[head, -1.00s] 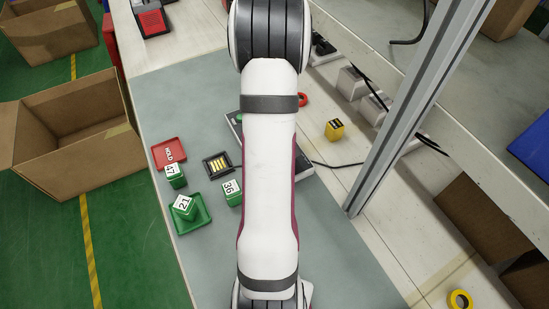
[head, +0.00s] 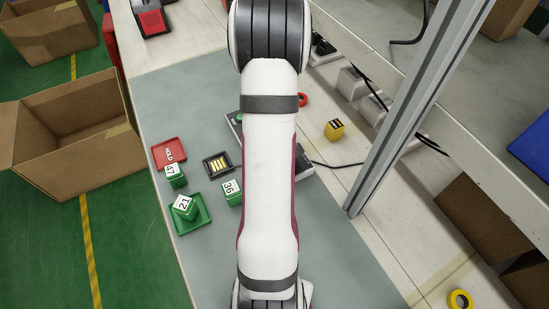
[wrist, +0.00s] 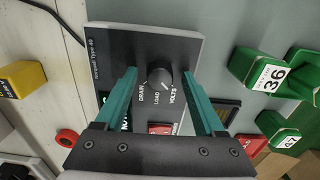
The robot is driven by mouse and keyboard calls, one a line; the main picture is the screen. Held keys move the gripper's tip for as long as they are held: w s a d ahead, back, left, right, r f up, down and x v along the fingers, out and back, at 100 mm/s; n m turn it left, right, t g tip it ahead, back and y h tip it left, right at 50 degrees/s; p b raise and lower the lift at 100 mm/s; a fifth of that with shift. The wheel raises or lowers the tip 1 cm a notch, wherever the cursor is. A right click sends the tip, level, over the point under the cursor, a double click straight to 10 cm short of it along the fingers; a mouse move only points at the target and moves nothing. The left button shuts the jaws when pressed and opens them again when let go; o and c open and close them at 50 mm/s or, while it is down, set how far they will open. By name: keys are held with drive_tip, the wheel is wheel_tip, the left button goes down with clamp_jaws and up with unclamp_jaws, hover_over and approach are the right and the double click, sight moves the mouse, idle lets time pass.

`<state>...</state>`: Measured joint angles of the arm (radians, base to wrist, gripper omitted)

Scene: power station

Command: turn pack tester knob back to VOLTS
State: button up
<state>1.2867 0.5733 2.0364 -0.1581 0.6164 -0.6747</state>
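The pack tester (wrist: 140,38) is a dark panel with a grey edge in the wrist view. Its round black knob (wrist: 158,77) sits among the labels DRAIN, LOAD and VOLTS; its small pointer mark is too small to read surely. My gripper (wrist: 160,74) is open, with one green finger on each side of the knob and gaps showing between. Whether the fingertips are level with the knob I cannot tell. In the head view, my arm hides the gripper, the knob and most of the tester (head: 233,120).
Green numbered blocks 36 (head: 232,192), 47 (head: 175,176) and 21 (head: 184,207) stand left of my arm, near a green tray (head: 203,222) and a red HOLD tray (head: 169,153). A black holder (head: 217,165) lies beside them. A yellow block (head: 334,129) and a metal post (head: 415,110) stand right.

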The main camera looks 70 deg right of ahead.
wheel_tip(320, 180, up, 16)
idle(0.5)
drive_tip(key=shift+f, duration=0.15)
drive_tip(key=w+a+r+n, duration=0.1)
drive_tip(key=w+a+r, duration=0.1)
drive_tip(key=w+a, duration=0.5)
drive_tip(key=w+a+r+n, duration=0.1)
drive_tip(key=w+a, duration=0.2)
drive_tip(key=a, duration=0.9)
drive_tip(key=s+a+y, duration=0.1)
drive_tip(key=s+a, duration=0.2)
drive_tip(key=a, duration=0.6)
drive_tip(key=s+a+f+n, duration=0.1)
drive_tip(key=s+a, duration=0.3)
drive_tip(key=a, duration=0.5)
drive_tip(key=shift+a+f+y, duration=0.2)
drive_tip(key=shift+a+y, duration=0.15)
drive_tip(key=shift+y, duration=0.05)
drive_tip(key=shift+s, duration=0.1)
